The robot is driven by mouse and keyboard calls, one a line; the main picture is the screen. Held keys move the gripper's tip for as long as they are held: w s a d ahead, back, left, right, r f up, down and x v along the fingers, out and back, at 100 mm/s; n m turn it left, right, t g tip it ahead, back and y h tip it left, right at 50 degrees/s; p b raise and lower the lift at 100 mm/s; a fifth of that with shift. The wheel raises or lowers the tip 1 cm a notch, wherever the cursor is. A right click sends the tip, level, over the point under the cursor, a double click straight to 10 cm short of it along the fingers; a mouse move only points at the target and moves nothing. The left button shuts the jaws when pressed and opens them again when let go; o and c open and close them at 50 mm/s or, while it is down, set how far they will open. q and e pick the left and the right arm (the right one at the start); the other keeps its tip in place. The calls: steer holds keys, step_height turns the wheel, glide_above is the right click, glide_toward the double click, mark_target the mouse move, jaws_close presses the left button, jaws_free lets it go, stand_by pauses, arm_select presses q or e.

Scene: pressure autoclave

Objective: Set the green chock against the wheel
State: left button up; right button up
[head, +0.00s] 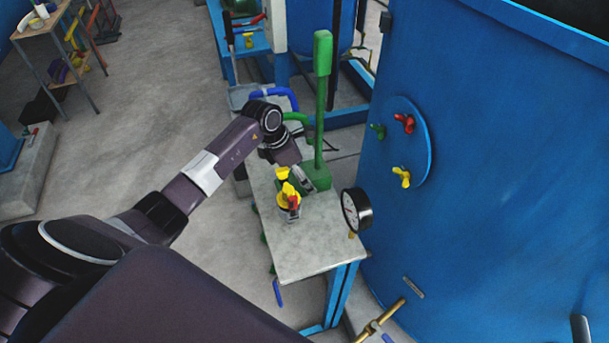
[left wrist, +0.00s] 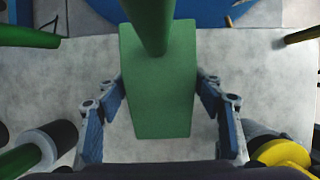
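A green block with a tall green handle (head: 323,110), which I take for the chock, stands upright on the grey-topped bench. In the left wrist view the green block (left wrist: 160,95) is in the middle, its handle rising at the top. My left gripper (left wrist: 161,88) has its two fingers spread either side of the block. The fingertips are close to its sides, with a thin gap seeming to show, though contact is hard to judge. In the head view the left gripper (head: 307,180) is beside the block and partly hidden by my wrist. No wheel is clearly recognisable. My right gripper is not in view.
The bench top (head: 312,245) also bears a yellow and red topped item (head: 288,198). A round gauge (head: 356,211) is by its right edge. A large blue tank (head: 480,150) blocks the right side. Open floor (head: 150,90) lies left.

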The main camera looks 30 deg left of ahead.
arm_select(q)
steer(key=shift+o, duration=1.3)
steer(key=shift+r, duration=0.15)
